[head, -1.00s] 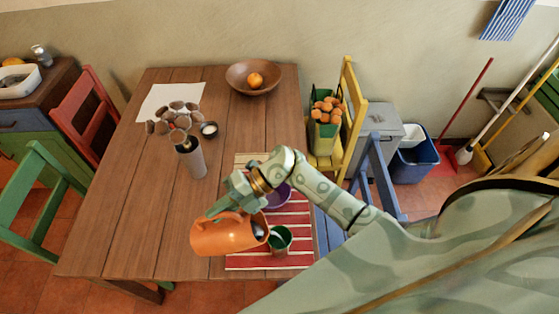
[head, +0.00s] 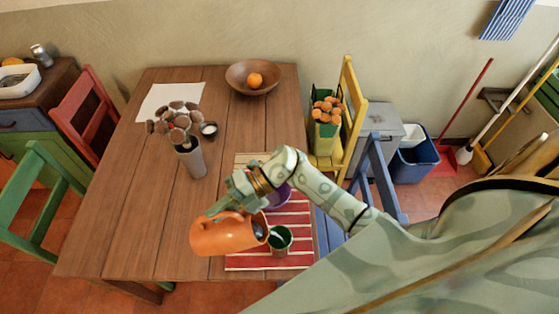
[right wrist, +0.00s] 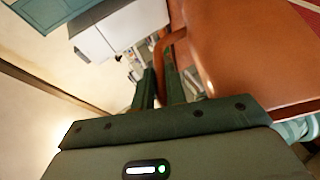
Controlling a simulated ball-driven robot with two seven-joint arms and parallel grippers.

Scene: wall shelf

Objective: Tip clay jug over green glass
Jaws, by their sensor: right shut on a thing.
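The orange-brown clay jug (head: 222,235) is held tilted to the right, its dark mouth facing the green glass (head: 281,239). The glass stands upright on a red-and-white striped mat (head: 290,262), just right of the jug's mouth. Something pale shows at the mouth, over the glass; I cannot tell how much, if any, is in the glass. My right gripper (head: 222,208) is shut on the jug's handle. In the right wrist view the fingers (right wrist: 160,88) close on the handle, with the jug body (right wrist: 250,50) at right. My left gripper is not in view.
A purple thing (head: 280,195) sits on the mat, partly hidden by my right arm. The table's left side is clear.

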